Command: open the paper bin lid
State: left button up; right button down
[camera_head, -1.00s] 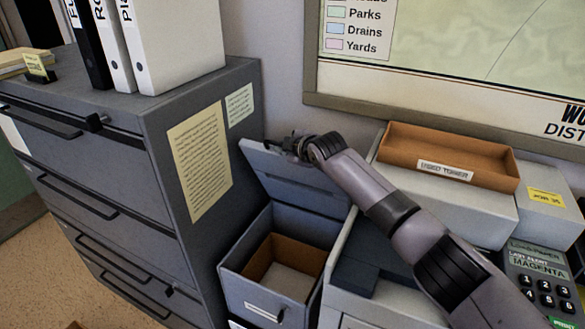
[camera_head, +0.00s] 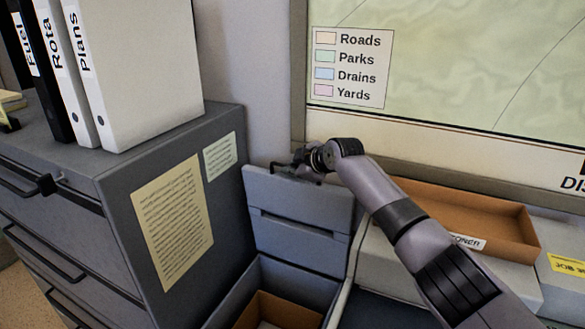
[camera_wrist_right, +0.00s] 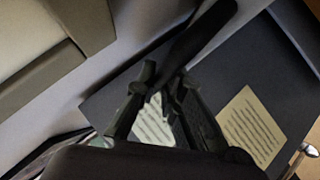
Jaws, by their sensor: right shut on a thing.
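The paper bin's grey lid (camera_head: 298,228) stands raised, nearly upright, at the back of the bin in the head view. The open bin (camera_head: 232,300) below it shows a brown inner box (camera_head: 262,312), cut off by the lower picture edge. My right gripper (camera_head: 296,171) is at the lid's top edge, shut on the lid's edge or handle; the arm hides the exact contact. In the right wrist view, its dark fingers (camera_wrist_right: 165,95) are close together around a dark bar. My left gripper is not in view.
A grey filing cabinet (camera_head: 110,180) with binders (camera_head: 140,75) on top stands left of the bin. A wall map (camera_head: 450,70) hangs behind. A brown toner tray (camera_head: 480,215) sits on the machine to the right, under my right arm.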

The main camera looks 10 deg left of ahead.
jog(key=shift+d+f, duration=0.15)
jog(key=shift+f, duration=0.2)
jog(key=c, duration=1.8)
grip_release()
jog(key=shift+o, duration=0.6)
jog(key=shift+v, duration=0.8)
jog(key=v, duration=1)
jog(key=shift+r, duration=0.35)
jog(key=shift+s+f, duration=0.1)
